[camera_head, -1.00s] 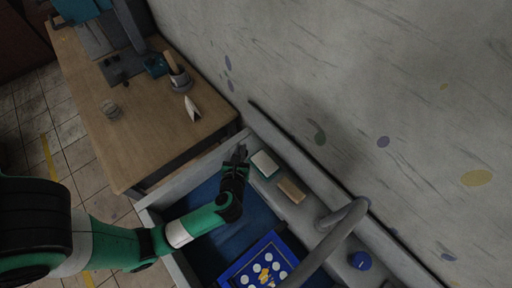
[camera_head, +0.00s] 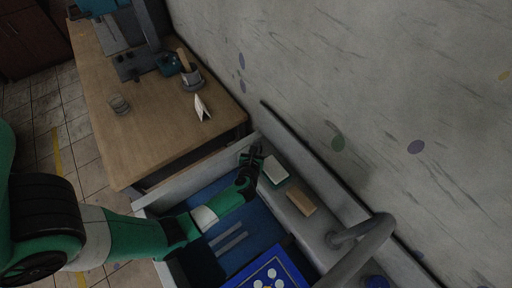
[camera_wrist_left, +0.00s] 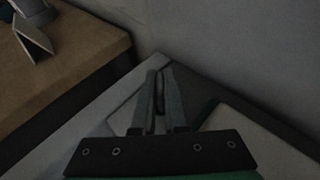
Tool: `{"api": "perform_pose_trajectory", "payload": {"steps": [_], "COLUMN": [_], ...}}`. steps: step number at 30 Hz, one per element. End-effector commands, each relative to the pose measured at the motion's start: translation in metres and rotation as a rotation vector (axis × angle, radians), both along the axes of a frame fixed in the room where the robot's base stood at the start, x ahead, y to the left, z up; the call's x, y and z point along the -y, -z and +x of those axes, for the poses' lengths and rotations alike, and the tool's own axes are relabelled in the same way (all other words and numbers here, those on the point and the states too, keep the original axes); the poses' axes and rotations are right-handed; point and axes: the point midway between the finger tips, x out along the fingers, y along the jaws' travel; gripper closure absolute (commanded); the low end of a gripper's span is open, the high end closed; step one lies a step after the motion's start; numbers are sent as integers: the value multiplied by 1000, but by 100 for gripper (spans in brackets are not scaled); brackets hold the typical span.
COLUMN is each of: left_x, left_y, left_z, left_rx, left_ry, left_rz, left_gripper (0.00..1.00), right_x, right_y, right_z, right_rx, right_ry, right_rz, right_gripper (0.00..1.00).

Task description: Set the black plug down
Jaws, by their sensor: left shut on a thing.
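My left gripper (camera_head: 251,156) is over the back left corner of the sink's rim (camera_head: 272,150), beside a pale sponge-like block (camera_head: 276,168). In the left wrist view its two fingers (camera_wrist_left: 160,82) are nearly together, with a narrow dark sliver (camera_wrist_left: 160,98) between them. This sliver seems to be the black plug, mostly hidden by the fingers. I cannot tell whether it touches the rim. My right gripper is not in view.
A tan block (camera_head: 301,200) lies on the ledge near the grey curved tap (camera_head: 362,235). A blue patterned board (camera_head: 262,272) is in the blue basin. A wooden table (camera_head: 150,130) stands at the left, with a small white folded card (camera_head: 202,108). The wall rises behind.

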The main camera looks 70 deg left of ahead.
Motion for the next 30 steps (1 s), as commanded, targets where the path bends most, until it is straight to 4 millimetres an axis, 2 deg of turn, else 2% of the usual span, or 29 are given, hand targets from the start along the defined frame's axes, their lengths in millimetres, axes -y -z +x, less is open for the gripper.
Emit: {"api": "perform_pose_trajectory", "payload": {"steps": [6, 7, 12, 22, 26, 30], "left_x": [0, 0, 0, 0, 15, 41], "left_y": [2, 2, 1, -4, -11, -25], "left_z": [0, 0, 0, 0, -9, -25], "left_rx": [0, 0, 0, 0, -2, -3], "left_ry": [0, 0, 0, -1, 4, 7], "left_rz": [0, 0, 0, 0, 0, 1], "left_gripper": [100, 88, 60, 60, 60, 60], "right_x": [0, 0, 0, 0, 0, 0], "right_y": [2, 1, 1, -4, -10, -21], "right_z": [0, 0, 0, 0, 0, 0], "right_rx": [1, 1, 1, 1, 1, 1], "right_ry": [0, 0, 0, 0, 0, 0], "right_rz": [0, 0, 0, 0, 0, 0], "right_gripper": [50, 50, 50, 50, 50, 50]}}
